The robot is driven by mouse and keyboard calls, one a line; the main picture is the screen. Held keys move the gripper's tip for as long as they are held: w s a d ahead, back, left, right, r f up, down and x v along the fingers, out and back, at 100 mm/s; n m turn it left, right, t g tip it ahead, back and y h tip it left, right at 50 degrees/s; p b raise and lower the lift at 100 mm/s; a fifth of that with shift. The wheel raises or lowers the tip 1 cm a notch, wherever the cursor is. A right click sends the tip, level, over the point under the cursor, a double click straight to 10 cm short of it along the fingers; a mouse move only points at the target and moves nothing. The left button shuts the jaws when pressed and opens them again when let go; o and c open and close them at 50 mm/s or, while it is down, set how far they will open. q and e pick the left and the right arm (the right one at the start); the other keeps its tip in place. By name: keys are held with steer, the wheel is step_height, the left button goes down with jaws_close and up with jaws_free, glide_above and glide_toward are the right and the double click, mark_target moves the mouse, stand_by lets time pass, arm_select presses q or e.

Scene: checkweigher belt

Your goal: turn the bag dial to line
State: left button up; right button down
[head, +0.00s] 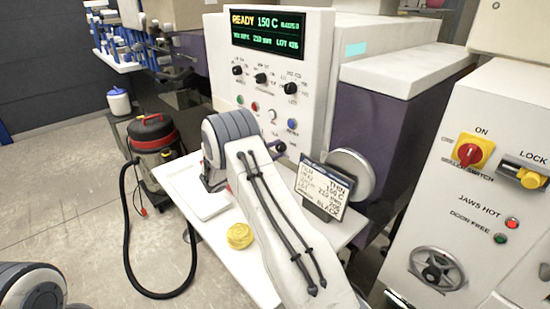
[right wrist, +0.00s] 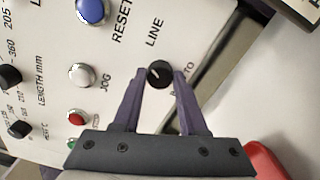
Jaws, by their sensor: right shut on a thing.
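The bag dial (right wrist: 159,73) is a small round black knob on a pale panel in the right wrist view. A short pale mark shows on its face, but which label it points to is hard to tell. The word LINE is printed above it, and partly covered lettering is at its lower right. My right gripper (right wrist: 159,77) has its two purple fingers on either side of the dial, shut on it. In the head view my right arm reaches up to the machine front (head: 310,100) and hides much of the gripper. My left gripper is out of view.
In the wrist view a blue button (right wrist: 90,10), white button (right wrist: 82,75) and red button (right wrist: 76,117) sit left of the dial. In the head view a card stand (head: 322,190) and yellow roll (head: 240,236) are on the white table beside my arm.

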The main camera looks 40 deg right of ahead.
stand_by(0.5)
steer(key=shift+c, duration=2.2)
jaws_free()
steer(key=a+b, duration=0.3)
steer(key=a, duration=0.7)
steer(key=shift+s+a, duration=0.3)
steer(key=shift+s, duration=0.15)
